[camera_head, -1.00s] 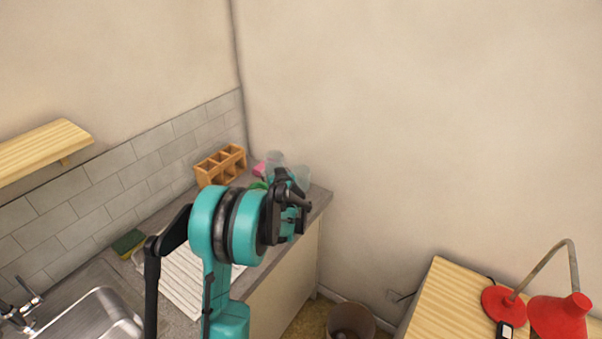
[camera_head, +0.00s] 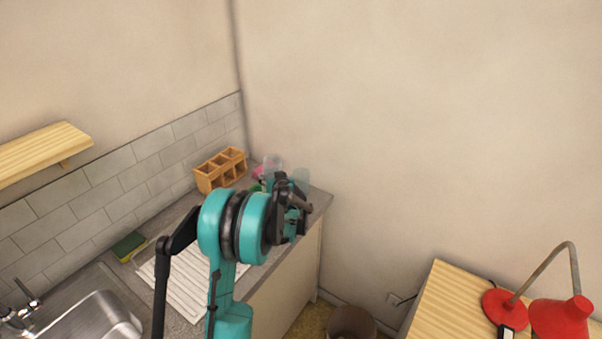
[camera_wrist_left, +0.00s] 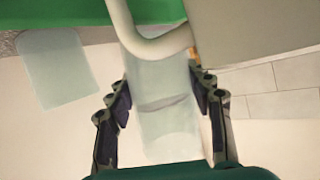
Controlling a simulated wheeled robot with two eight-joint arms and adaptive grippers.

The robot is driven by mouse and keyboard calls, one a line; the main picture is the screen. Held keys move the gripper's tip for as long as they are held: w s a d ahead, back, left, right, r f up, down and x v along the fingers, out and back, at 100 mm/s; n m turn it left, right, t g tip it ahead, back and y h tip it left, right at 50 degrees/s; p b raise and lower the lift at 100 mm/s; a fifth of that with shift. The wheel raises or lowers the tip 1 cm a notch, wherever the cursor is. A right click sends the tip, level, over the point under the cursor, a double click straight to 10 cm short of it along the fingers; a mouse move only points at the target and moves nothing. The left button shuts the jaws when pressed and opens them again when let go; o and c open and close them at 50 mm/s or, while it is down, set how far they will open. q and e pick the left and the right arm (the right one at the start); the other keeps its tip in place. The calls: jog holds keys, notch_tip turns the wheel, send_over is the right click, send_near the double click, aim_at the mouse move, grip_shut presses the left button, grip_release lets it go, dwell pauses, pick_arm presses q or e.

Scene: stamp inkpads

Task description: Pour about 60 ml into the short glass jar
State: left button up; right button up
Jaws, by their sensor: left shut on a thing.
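My left gripper (camera_head: 292,208) is over the far end of the counter and hides much of what stands there. In the left wrist view its fingers (camera_wrist_left: 165,112) are shut on the sides of a clear, pale glass vessel (camera_wrist_left: 165,135). A second clear glass piece (camera_wrist_left: 55,70) shows to the left, apart from the fingers. In the head view clear glass (camera_head: 301,178) shows just behind the gripper. I cannot tell which glass is the short jar, nor see any liquid level. My right gripper is in neither view.
An orange-brown compartment box (camera_head: 220,170) and a pink item (camera_head: 259,171) stand near the wall. A white ribbed mat (camera_head: 180,285), a sponge (camera_head: 129,246) and a sink (camera_head: 95,318) are nearer. In the wrist view, a pale curved tube (camera_wrist_left: 150,42) crosses above the held glass, by a green surface (camera_wrist_left: 60,12).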

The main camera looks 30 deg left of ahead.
pick_arm(q)
jog(key=shift+w+d+r+m+g+y+p, duration=0.25)
jog(key=shift+w+m+g+y+p, duration=0.2)
jog(key=shift+m, duration=0.35)
jog(key=shift+w+d+f+m+g+y, duration=0.1)
jog(key=shift+w+d+m+g+y, duration=0.2)
jog(key=shift+m, duration=0.25)
jog(key=shift+w+d+m+g+y, duration=0.15)
jog(key=shift+w+m+g+y, duration=0.15)
jog(key=shift+m, duration=0.25)
jog(key=shift+s+r+m+g+y+p, duration=0.1)
jog(key=shift+r+m+g+y+p, duration=0.15)
jog(key=shift+r+m+p, duration=0.25)
jog(key=shift+s+f+m, duration=0.1)
jog(key=shift+f+m, duration=0.2)
jog(key=shift+m, duration=0.2)
jog(key=shift+s+a+m+g+y, duration=0.1)
jog(key=shift+m+g+y, duration=0.2)
jog(key=shift+y, duration=0.1)
jog(key=shift+f+m+b, duration=0.2)
jog(key=shift+m+b, duration=0.1)
jog(key=shift+m, duration=0.2)
jog(key=shift+r+m+g+y+p, duration=0.35)
jog(key=shift+r+m+y, duration=0.25)
jog(key=shift+m, duration=0.1)
jog(key=shift+w+r, duration=0.15)
jog(key=shift+w, duration=0.05)
dwell(0.4)
